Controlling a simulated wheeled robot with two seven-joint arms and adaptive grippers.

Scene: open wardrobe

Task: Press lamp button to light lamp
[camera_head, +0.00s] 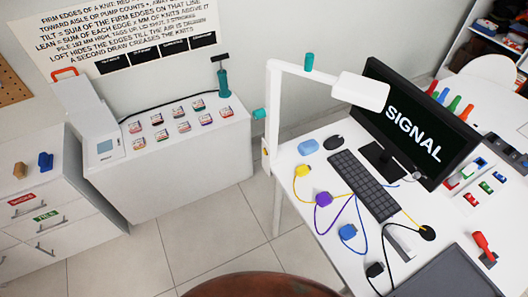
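A white desk lamp (273,105) stands at the left edge of the white desk (310,175). Its upright post carries a horizontal arm, and its flat white head (361,91) hangs in front of the monitor. A teal knob (309,62) sits on top of the arm, and another teal knob (259,114) sticks out from the post. I cannot tell which part is the lamp button. The underside of the head is hidden, and no clear glow shows. Neither of my grippers is in view.
The monitor (408,125) reads "SIGNAL". A keyboard (364,184), mouse (333,142), coloured plugs with cables and a red lever (482,242) occupy the desk. A white cabinet (190,170) holds several small packs and a teal pump (223,85). Tiled floor lies clear between.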

